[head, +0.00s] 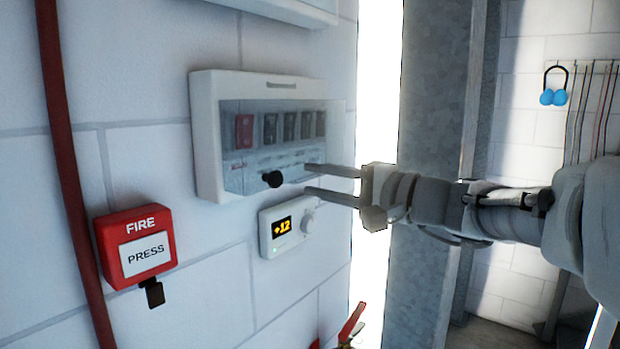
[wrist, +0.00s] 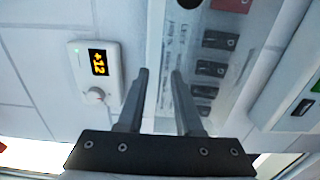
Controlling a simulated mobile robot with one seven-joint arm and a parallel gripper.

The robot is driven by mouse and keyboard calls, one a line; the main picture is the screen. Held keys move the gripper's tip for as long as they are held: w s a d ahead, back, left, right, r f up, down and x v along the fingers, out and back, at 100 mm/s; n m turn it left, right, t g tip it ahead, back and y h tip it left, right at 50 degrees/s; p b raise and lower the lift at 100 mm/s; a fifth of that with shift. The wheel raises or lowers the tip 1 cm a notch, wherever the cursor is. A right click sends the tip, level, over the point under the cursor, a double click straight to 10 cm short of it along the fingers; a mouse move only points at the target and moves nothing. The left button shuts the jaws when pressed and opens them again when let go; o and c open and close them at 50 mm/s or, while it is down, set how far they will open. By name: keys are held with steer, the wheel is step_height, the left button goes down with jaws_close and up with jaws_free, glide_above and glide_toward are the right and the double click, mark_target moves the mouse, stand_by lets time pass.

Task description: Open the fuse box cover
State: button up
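The white fuse box (head: 205,135) is on the wall in the head view, with a clear cover (head: 272,163) over a row of switches. The cover looks shut. A black knob (head: 272,179) sticks out near the cover's lower edge. My gripper (head: 308,179) is open and empty, just right of the knob, fingers pointing left. In the wrist view my gripper (wrist: 160,72) has a clear gap between its fingers, and the cover (wrist: 180,55) lies beyond them. A dark piece at the top edge there may be the knob; I cannot tell.
A thermostat (head: 286,226) reading +12 is on the wall just below the fuse box; it also shows in the wrist view (wrist: 97,70). A red fire box (head: 135,245) and a red pipe (head: 67,150) are at left. A metal column (head: 432,90) stands at right.

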steer(key=shift+c, duration=0.2)
jaws_close()
stand_by(1.3)
